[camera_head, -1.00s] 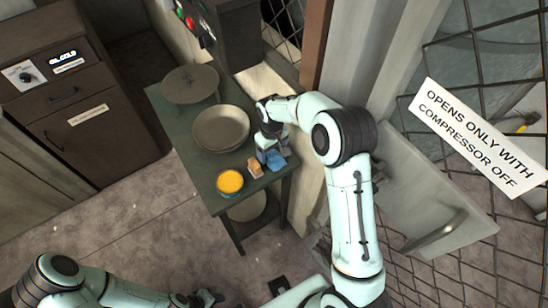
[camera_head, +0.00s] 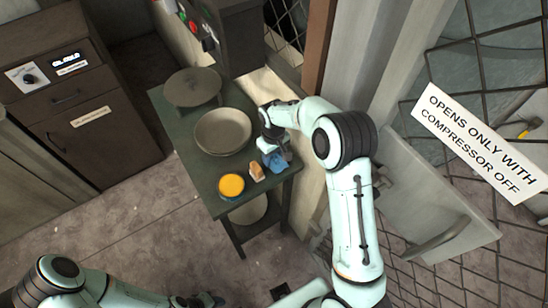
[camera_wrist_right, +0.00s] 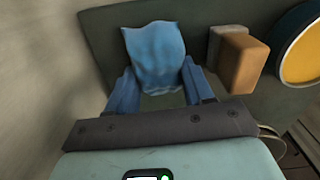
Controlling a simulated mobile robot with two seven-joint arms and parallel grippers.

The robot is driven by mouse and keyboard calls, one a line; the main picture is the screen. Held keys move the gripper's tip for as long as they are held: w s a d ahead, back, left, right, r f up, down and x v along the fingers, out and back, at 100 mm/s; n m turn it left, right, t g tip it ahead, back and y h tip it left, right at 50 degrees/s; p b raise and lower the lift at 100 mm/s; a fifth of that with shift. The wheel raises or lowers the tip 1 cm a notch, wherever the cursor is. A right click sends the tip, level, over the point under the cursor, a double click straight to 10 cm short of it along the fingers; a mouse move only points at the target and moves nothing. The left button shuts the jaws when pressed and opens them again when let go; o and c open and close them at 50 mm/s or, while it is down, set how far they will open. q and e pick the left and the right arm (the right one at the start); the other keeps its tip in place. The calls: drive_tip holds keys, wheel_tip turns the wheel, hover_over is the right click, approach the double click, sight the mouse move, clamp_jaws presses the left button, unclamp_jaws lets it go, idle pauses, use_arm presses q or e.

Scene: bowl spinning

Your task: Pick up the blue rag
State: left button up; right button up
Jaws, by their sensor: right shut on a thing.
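The blue rag (camera_head: 277,160) is at the right front corner of the dark green table (camera_head: 208,184). My right gripper (camera_head: 272,150) is directly over it and shut on it. In the right wrist view the rag (camera_wrist_right: 155,55) is bunched up between the two blue fingers of my right gripper (camera_wrist_right: 155,90). I cannot tell how far the rag is off the table top. My left gripper (camera_head: 205,300) is at the bottom edge of the head view, away from the table, and its fingers are too small to read.
On the table, a tan block (camera_head: 256,171) stands just left of the rag, with a yellow-topped tin (camera_head: 231,186) beyond it. A wall is close on the table's right side.

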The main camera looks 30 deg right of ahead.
use_arm(q)
drive_tip(key=shift+w+r+p, duration=0.8)
drive_tip(key=shift+w+r, duration=0.1)
drive_tip(key=shift+r, duration=0.2)
use_arm(e)
wheel_tip(320, 180, up, 19)
